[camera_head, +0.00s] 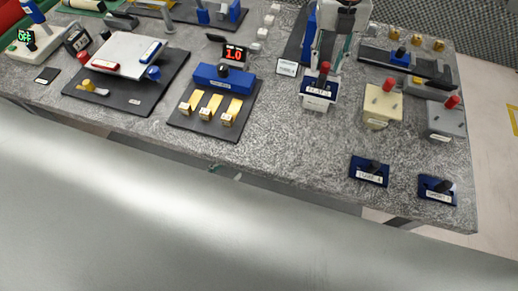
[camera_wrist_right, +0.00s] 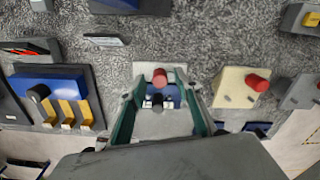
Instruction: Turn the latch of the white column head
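A white block-shaped head (camera_head: 317,103) with a blue top plate stands right of the table's middle in the head view. A red-tipped lever (camera_head: 323,72), which looks like its latch, rises from it. The right wrist view shows the head's white body (camera_wrist_right: 150,70), the red tip (camera_wrist_right: 160,77) and a dark knob (camera_wrist_right: 157,101) on the blue plate. My right gripper (camera_head: 329,60) is over the head from behind. Its green-edged fingers (camera_wrist_right: 160,98) are spread on both sides of the plate, apart from the red tip. I cannot tell whether they touch the body. My left gripper is not in view.
A cream block (camera_head: 381,107) and a grey block (camera_head: 446,120), both with red-tipped levers, stand to the right. Two small blue switch plates (camera_head: 369,170) lie in front. A dark board with a blue box and yellow keys (camera_head: 215,110) is left. Bare grey tabletop (camera_head: 285,140) lies between.

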